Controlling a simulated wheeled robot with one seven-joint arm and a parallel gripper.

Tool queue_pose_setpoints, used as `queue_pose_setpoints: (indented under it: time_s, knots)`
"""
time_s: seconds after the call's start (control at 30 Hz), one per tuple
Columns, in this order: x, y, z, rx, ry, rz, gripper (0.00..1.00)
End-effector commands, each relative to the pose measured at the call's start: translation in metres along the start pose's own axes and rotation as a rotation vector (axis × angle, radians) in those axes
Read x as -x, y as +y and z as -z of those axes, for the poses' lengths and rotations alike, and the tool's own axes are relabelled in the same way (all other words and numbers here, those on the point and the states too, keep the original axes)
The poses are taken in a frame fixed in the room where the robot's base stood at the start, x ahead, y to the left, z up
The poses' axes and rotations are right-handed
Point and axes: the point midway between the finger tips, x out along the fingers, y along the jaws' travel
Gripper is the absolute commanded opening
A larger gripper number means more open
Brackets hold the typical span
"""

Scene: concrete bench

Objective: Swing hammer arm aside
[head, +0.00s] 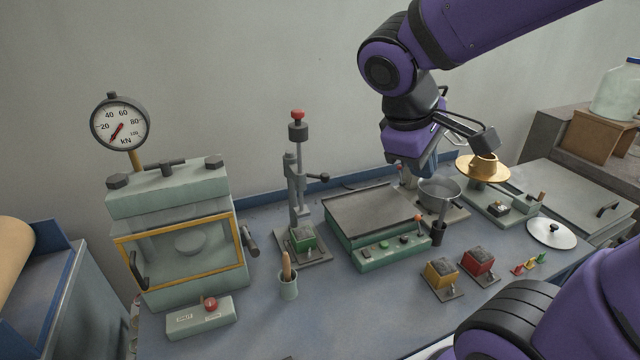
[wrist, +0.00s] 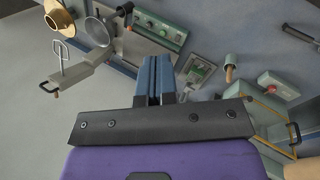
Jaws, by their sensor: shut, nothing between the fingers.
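The rammer stand (head: 294,188) stands upright left of centre in the head view. It has a grey post, a dark weight with a red knob (head: 297,115) on top, and a black side handle (head: 318,177). The hammer is above a green mould (head: 303,238) on the stand's base plate. The mould also shows in the wrist view (wrist: 199,72), just right of my fingers. My gripper (wrist: 157,72) is shut and empty. In the head view it is mostly hidden behind the purple wrist, right of the stand and clear of it.
The green control-panel table (head: 375,215) is right of the stand. Beyond it are a grey pot (head: 439,193) and a brass funnel (head: 484,170). A press with a yellow-framed door (head: 180,240) is on the left. A cup with a wooden-handled tool (head: 288,284) stands in front of the stand.

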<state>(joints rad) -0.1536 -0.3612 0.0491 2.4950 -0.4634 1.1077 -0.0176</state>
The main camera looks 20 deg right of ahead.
Motion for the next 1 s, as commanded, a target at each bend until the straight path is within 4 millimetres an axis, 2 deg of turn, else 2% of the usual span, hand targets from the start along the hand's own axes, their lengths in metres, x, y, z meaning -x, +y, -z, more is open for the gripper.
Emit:
queue_pose_setpoints:
  time_s: [0.37, 0.57, 0.77, 1.0]
  knots:
    - [-0.029, 0.007, 0.044, 0.367, -0.261, -0.247, 0.0]
    - [-0.041, 0.006, 0.074, 0.561, -0.371, -0.393, 0.0]
    - [-0.053, -0.002, 0.11, 0.753, -0.462, -0.547, 0.0]
    - [-0.069, -0.022, 0.156, 0.98, -0.537, -0.743, 0.0]
